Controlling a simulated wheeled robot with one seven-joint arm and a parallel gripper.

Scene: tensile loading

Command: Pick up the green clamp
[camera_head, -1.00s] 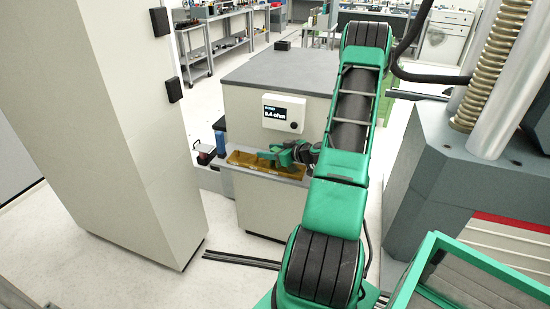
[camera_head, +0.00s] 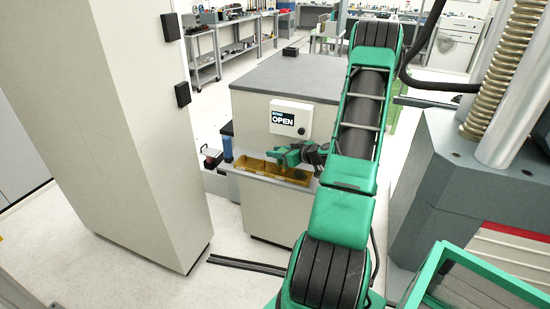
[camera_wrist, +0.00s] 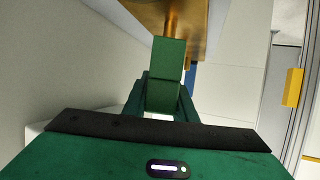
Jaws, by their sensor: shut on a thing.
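The green clamp (camera_wrist: 166,72) shows in the wrist view as a green block between my fingers, with a copper-coloured end pointing away towards the tray. My gripper (camera_wrist: 163,98) is shut on it. In the head view my gripper (camera_head: 290,155) is just above the yellow-brown tray (camera_head: 248,165) on the cabinet's front ledge. There the clamp is small and hard to tell from my green gripper. Whether its far end still touches the tray is unclear.
The grey-topped cabinet (camera_head: 285,75) stands behind the tray and bears a meter (camera_head: 290,118) reading OPEN. A tall pale cabinet (camera_head: 120,130) stands at left. A large machine with columns (camera_head: 470,180) stands at right. A blue object (camera_head: 227,146) is left of the tray.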

